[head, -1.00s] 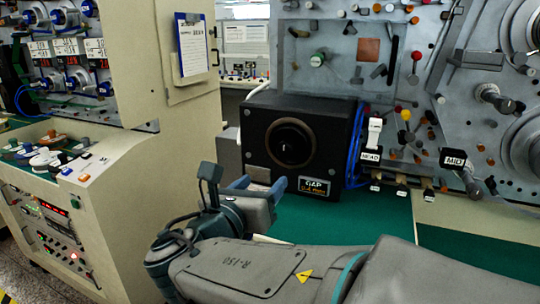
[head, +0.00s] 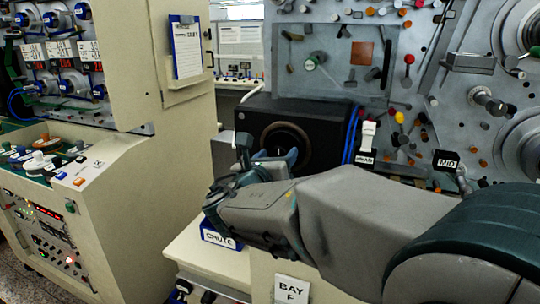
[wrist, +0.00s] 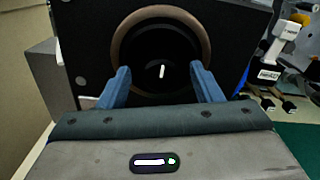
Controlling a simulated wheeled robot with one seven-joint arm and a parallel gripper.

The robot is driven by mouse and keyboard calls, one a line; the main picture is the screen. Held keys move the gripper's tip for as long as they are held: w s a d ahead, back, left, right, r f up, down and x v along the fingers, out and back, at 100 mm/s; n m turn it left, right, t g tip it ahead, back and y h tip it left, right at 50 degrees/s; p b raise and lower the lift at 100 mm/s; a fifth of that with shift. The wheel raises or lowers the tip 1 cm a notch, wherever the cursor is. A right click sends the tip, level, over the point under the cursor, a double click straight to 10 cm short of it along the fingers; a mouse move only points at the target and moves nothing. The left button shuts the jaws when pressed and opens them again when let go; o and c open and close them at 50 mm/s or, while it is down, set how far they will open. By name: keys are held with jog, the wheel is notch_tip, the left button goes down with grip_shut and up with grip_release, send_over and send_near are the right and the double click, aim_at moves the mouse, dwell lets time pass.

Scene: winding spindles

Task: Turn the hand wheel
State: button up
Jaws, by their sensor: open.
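The hand wheel (wrist: 162,50) is a dark round knob with a short white mark, set in a brown ring on the front of a black box (wrist: 85,45). In the head view the wheel (head: 288,137) is partly hidden behind my gripper (head: 273,157). In the wrist view my gripper (wrist: 160,88) is open, its two blue fingers left and right of the lower part of the knob. I see no clear contact, and cannot tell whether the fingertips reach around the knob or stop in front of it.
A large grey panel (head: 455,110) with many knobs and rollers rises to the right. Blue cables (head: 352,135) and a white-handled lever (head: 367,138) stand just right of the box. A cream cabinet (head: 150,140) is at left. A CHUTE label (head: 219,238) is below my gripper.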

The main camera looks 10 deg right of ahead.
jog(key=shift+w+d, duration=0.1)
jog(key=c, duration=1)
jog(key=shift+f+b, duration=0.15)
jog(key=shift+b, duration=0.3)
jog(key=m+b, duration=1)
jog(key=b, duration=0.2)
jog(key=m+b, duration=1)
jog(key=b, duration=0.3)
jog(key=shift+d+f+m, duration=0.15)
jog(key=shift+m, duration=0.25)
